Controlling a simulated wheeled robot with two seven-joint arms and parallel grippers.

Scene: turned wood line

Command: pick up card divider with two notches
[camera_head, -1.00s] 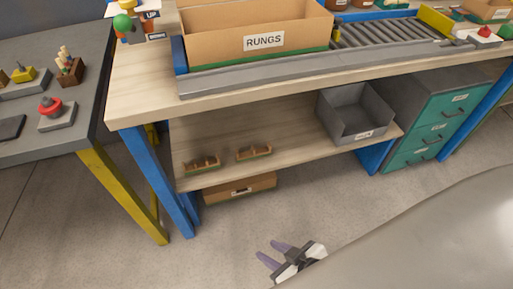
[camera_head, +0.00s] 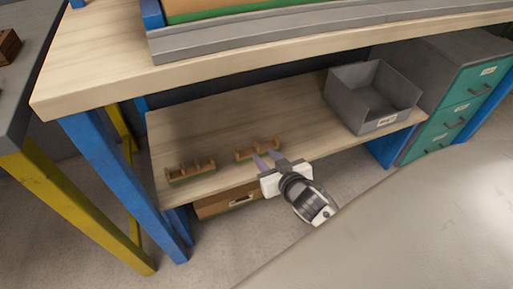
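Two small brown card dividers with upright teeth and green lower edges sit on the lower wooden shelf (camera_head: 225,120). The left divider (camera_head: 190,172) is near the shelf's left front corner. The right divider (camera_head: 256,149) is a little farther right. Their notches are too small to count surely. My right gripper (camera_head: 268,159) is at the shelf's front edge, just in front of the right divider. My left gripper is not in view.
A grey open bin (camera_head: 372,98) stands at the shelf's right end, beside a cabinet with teal drawers (camera_head: 447,124). The worktop (camera_head: 100,75) overhangs the shelf. A blue leg (camera_head: 120,180) stands at left. A cardboard box (camera_head: 228,202) sits below the shelf. The middle of the shelf is clear.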

